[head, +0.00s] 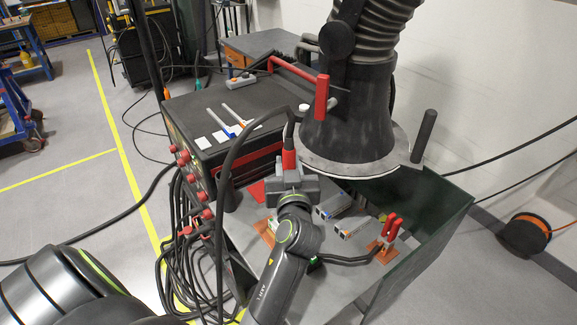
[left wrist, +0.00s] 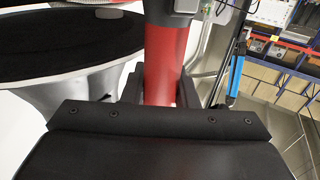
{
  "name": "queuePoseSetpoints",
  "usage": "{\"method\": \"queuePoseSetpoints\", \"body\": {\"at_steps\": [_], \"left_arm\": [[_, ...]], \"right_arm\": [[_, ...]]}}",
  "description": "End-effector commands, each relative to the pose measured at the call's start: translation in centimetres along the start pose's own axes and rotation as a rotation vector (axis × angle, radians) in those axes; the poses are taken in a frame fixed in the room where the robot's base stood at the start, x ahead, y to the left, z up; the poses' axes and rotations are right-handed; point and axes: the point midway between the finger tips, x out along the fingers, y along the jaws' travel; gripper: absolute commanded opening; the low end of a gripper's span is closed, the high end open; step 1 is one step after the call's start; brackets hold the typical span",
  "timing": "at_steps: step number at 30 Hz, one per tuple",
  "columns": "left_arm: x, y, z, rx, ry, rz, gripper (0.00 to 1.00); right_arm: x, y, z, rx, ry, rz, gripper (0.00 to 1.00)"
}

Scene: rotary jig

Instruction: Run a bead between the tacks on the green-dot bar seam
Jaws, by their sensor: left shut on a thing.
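My left gripper (head: 289,180) is shut on the red handle (head: 289,159) of what looks like a welding torch, held upright above the bench. A black cable runs from its top and loops down to the left. In the left wrist view the red handle (left wrist: 165,65) stands between the fingers; the torch tip is not clear. My right gripper is not in view.
A black extraction hood (head: 347,110) hangs close above and right of the torch. A dark green screen (head: 437,215) bounds the bench at right. A red-handled clamp (head: 391,232) stands near it. A black welding machine (head: 215,125) and coiled cables (head: 178,240) are at left.

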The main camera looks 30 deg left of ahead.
Motion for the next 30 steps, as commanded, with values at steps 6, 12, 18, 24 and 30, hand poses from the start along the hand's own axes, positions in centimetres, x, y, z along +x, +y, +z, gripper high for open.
{"method": "queuePoseSetpoints", "body": {"at_steps": [6,12,18,24,30], "left_arm": [[0.9,-0.5,0.4,0.003,0.007,0.000,0.03],[2.3,-1.3,0.5,0.002,0.006,0.000,0.03],[3.0,-1.7,1.5,-0.001,0.003,0.000,0.03],[2.9,-1.7,2.4,-0.001,0.003,0.000,0.03],[2.9,-1.7,2.6,-0.001,0.003,0.000,0.03]], "right_arm": [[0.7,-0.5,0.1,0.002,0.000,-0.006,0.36],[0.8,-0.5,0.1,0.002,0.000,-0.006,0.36],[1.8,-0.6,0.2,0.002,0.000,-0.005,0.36],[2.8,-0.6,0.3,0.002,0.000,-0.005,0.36],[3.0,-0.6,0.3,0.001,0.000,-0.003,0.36]]}}
